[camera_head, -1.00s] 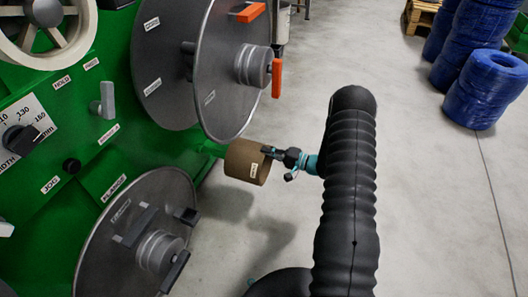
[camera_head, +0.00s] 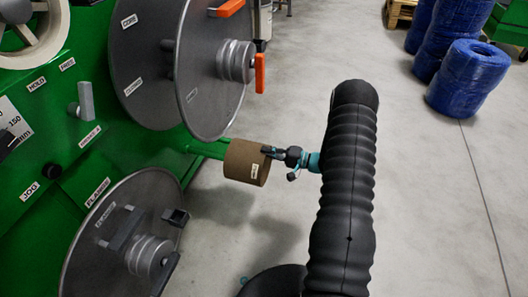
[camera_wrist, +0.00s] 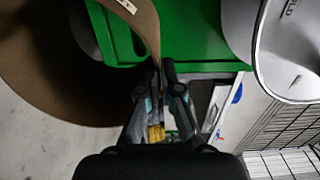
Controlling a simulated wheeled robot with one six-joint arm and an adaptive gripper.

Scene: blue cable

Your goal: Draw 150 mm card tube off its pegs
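The brown card tube (camera_head: 243,161), with a small white label, is in the air in front of the green machine in the head view. My gripper (camera_head: 268,152) is at its right-hand rim. In the wrist view the tube (camera_wrist: 120,60) fills the upper left, and its wall runs down between the fingertips (camera_wrist: 160,68), which are closed on it. Green pegs (camera_head: 206,150) reach from the machine to the tube's left end.
The upper flanged reel (camera_head: 210,75) with orange levers is above the tube, and a lower flange disc (camera_head: 95,225) is below left. Blue cable coils (camera_head: 467,80) stand at the far right. Open grey floor (camera_head: 430,210) lies right of my arm.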

